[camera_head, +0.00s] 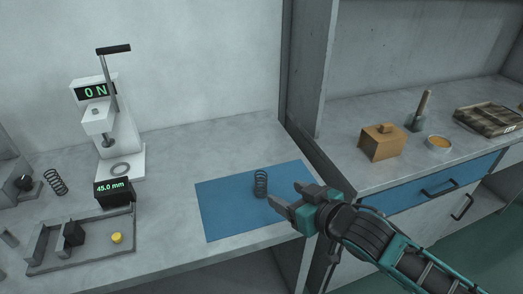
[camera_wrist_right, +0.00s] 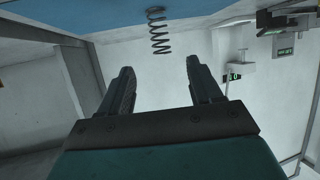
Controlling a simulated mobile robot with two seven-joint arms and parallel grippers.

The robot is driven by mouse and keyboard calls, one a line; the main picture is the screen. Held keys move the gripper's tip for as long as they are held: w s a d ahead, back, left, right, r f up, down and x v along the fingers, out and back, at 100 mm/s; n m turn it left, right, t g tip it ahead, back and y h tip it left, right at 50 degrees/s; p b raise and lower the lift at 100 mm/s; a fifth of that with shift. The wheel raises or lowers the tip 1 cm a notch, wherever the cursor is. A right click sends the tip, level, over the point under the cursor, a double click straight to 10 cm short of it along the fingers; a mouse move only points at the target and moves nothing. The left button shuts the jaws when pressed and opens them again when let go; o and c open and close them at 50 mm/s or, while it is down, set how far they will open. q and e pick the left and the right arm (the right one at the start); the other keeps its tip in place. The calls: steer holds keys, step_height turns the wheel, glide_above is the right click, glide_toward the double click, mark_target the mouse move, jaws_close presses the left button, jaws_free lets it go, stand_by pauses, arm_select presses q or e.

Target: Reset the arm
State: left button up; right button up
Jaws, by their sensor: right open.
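My right gripper (camera_head: 286,198) is open and empty, held over the right edge of the blue mat (camera_head: 225,215). It comes in from the lower right, and its two fingers are parted. In the right wrist view the open fingers (camera_wrist_right: 158,85) frame only bare grey surface. A dark coil spring (camera_head: 261,183) stands upright on the mat, just left of the gripper and apart from it. The spring also shows beyond the fingertips in the right wrist view (camera_wrist_right: 158,32). My left gripper is out of view.
A white press (camera_head: 120,160) reading 0 N stands at the back left. A gauge (camera_head: 114,189) showing 45.0 mm sits by a grey tray (camera_head: 60,262) with a yellow piece (camera_head: 117,238). Another spring (camera_head: 55,182) is at far left. A tan box (camera_head: 381,145) sits on the right counter.

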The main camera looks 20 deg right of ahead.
steer(key=s+d+f+m+g+h, duration=0.15)
steer(key=s+f+g, duration=0.3)
steer(key=s, duration=0.55)
steer(key=s+f+g+h, duration=0.25)
steer(key=s+g, duration=0.25)
steer(key=s, duration=0.6)
steer(key=w+a+f+t+y, duration=0.2)
steer(key=w+a+f+t, duration=0.1)
steer(key=w+f+t, duration=0.4)
steer(key=shift+w+f+n, duration=0.3)
steer(key=shift+f+n, duration=0.05)
steer(key=shift+f, duration=1.05)
steer(key=shift+t, duration=0.25)
